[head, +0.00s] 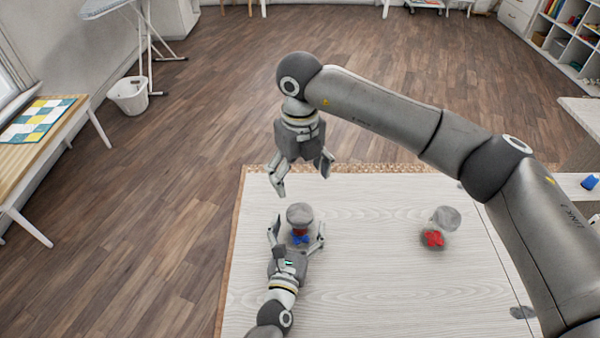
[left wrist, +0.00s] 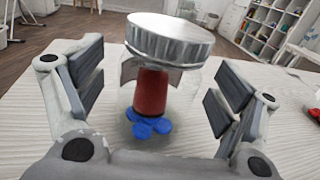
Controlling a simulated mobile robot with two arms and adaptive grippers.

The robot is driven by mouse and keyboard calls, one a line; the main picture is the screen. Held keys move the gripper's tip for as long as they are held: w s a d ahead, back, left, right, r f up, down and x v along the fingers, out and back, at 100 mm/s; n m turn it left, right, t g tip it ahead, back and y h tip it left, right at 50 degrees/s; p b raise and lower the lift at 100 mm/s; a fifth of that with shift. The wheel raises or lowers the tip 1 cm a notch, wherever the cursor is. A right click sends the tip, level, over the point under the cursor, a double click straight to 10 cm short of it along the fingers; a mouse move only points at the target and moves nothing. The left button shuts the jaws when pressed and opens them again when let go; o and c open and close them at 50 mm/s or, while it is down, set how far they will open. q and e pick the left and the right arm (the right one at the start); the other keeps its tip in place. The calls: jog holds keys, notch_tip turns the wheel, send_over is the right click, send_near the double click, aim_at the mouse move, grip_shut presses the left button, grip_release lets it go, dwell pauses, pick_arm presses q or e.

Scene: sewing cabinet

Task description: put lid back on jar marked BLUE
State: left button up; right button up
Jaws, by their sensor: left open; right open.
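A clear jar (head: 300,247) with blue pieces (head: 300,239) in its bottom stands on the table, between the fingers of my left gripper (head: 298,231). A silver lid (head: 300,214) is at the jar's top; the left wrist view also shows the lid (left wrist: 170,38) above a red cylinder (left wrist: 151,92) and the blue pieces (left wrist: 149,126). I cannot tell whether the lid is fully seated. The left gripper is open, one finger on each side of the jar, with gaps in the left wrist view. My right gripper (head: 302,178) is open and empty, beyond and above the jar. No BLUE marking is readable.
A second clear jar with red pieces (head: 433,239) and a grey lid (head: 446,217) stands on the pale table (head: 370,285) to the right. A dark flat piece (head: 522,312) lies near the right edge. The table between the jars is clear.

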pick_arm(q)
jog(key=v, duration=1)
jog(key=shift+s, duration=0.25)
